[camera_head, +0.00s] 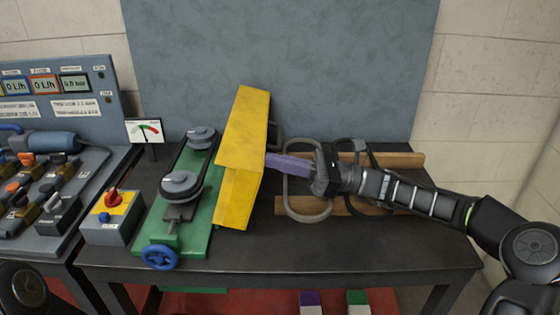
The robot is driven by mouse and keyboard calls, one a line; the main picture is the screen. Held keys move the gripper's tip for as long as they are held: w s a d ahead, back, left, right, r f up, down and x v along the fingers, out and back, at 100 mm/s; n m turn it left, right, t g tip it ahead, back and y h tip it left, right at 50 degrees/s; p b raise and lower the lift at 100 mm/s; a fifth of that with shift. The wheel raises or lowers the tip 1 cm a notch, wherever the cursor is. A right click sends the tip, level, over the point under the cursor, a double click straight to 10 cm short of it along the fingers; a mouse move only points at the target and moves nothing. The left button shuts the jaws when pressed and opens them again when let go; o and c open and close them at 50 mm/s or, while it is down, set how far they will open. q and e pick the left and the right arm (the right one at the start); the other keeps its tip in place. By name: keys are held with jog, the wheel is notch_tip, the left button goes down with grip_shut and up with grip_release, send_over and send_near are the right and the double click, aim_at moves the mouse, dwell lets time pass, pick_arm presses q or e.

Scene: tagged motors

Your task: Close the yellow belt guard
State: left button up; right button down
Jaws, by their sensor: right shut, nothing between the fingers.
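The yellow belt guard (243,140) stands raised on the right side of the green base (205,225), leaning up and open. The two grey pulleys (182,184) and the dark belt on the base are uncovered. My right gripper (276,162) comes in from the right, with its shut purple fingers reaching the guard's right-hand face. The tips are at or just behind the guard's edge; I cannot tell whether they touch it. My left gripper is out of view.
Wooden bars (404,159) with dark belt loops lie right of the guard, under my right arm. A box with a red knob (112,199) and a gauge card (146,130) stand to the left. The table's front (330,252) is clear.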

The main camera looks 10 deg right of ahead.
aim_at(221, 149)
jog(key=a+r+h+p, duration=0.1)
jog(key=r+p, duration=0.1)
jog(key=p, duration=0.2)
jog(key=w+a+r+h+p, duration=0.1)
jog(key=a+r+p, duration=0.1)
jog(key=p, duration=0.1)
jog(key=a+r+h+p, duration=0.1)
jog(key=a+r+p, duration=0.1)
jog(key=p, duration=0.2)
jog(key=shift+w+a+g+h+p, duration=0.15)
jog(key=shift+a+g+h+p, duration=0.1)
jog(key=shift+g+h+p, duration=0.15)
jog(key=a+h+p, duration=0.1)
jog(key=a+p, duration=0.1)
jog(key=w+a+r+h+p, duration=0.1)
jog(key=a+p, duration=0.1)
jog(key=a+g+h+p, duration=0.1)
jog(key=a+p, duration=0.1)
jog(key=p, duration=0.1)
jog(key=shift+w+r, duration=0.2)
jog(key=d+f+x, duration=0.1)
jog(key=f+x, duration=0.2)
jog(key=x, duration=2)
jog(key=shift+w+f+h+b, duration=0.2)
jog(key=shift+w+h+b, duration=0.1)
jog(key=shift+b, duration=0.15)
jog(key=shift+r, duration=0.15)
